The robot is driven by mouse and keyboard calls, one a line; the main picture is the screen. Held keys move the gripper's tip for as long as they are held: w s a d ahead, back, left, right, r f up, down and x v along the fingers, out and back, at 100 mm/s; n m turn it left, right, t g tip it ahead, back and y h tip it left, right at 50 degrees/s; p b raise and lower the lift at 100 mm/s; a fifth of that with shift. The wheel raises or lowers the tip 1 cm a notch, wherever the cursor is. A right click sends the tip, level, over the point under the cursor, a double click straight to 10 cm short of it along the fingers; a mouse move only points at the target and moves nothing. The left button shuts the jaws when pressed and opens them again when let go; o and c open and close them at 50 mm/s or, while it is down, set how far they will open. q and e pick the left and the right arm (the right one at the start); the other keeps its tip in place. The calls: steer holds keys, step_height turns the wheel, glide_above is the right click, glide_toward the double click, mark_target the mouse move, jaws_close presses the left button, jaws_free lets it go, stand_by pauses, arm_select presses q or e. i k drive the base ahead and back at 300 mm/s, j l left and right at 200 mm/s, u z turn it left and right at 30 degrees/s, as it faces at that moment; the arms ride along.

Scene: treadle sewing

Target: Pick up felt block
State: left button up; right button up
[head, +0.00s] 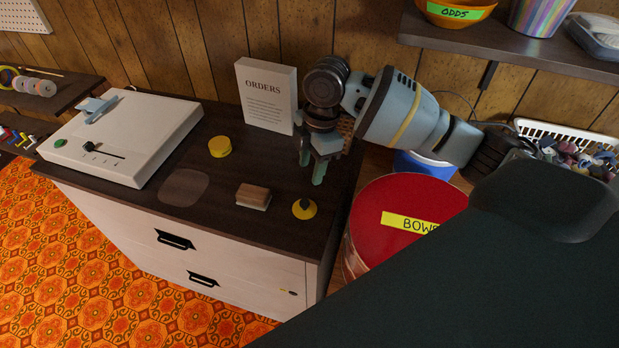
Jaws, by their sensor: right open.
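The felt block (253,196), a small block with a brown top and a paler lower layer, lies flat on the dark cabinet top (225,222) near its front edge. My right gripper (312,170) points down over the right rear of the cabinet top, behind and to the right of the block. Its jaws are open and empty, with greenish fingertips, and do not touch the block. My left gripper is not in view.
A yellow round piece with a dark knob (304,208) sits close right of the block. A yellow disc (219,147) and an ORDERS sign (267,95) stand behind. A white device (122,136) fills the left. A red-lidded drum (400,210) stands right of the cabinet.

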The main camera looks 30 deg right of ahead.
mark_target(248, 195)
steer(key=k+j, duration=0.7)
steer(key=k, duration=0.2)
